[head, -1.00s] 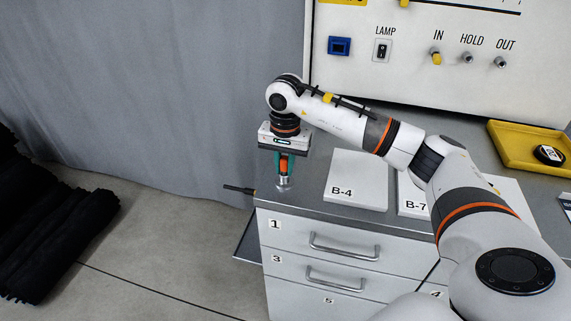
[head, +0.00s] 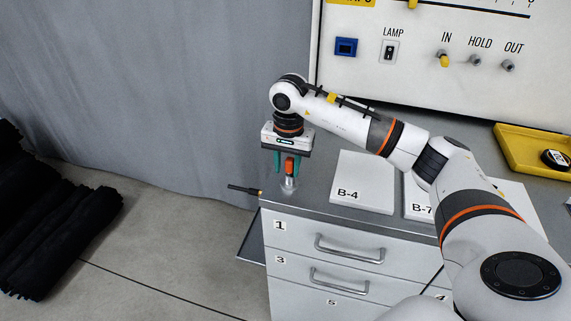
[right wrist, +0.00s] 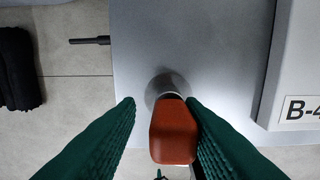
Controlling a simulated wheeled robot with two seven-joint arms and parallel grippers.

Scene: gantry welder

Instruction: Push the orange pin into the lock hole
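The orange pin (head: 289,166) stands roughly upright on a silver metal collar (head: 288,184) at the near left corner of the grey worktop. In the right wrist view the orange head (right wrist: 173,132) hides most of the collar (right wrist: 163,88); no hole is visible, and I cannot tell how deep the pin sits. My right gripper (head: 287,166) points down with its green fingers either side of the orange head. In the wrist view the gripper (right wrist: 160,105) is open: a gap separates the left finger from the head, while the right finger is close beside or touching it. My left gripper is out of view.
A B-4 plate (head: 362,183) lies right of the pin. A dark rod (head: 243,189) sticks out past the worktop's left edge. Drawers (head: 349,247) are below. A control panel (head: 440,50) and yellow tray (head: 533,148) are behind and right. Black rolls (head: 50,235) lie on the floor.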

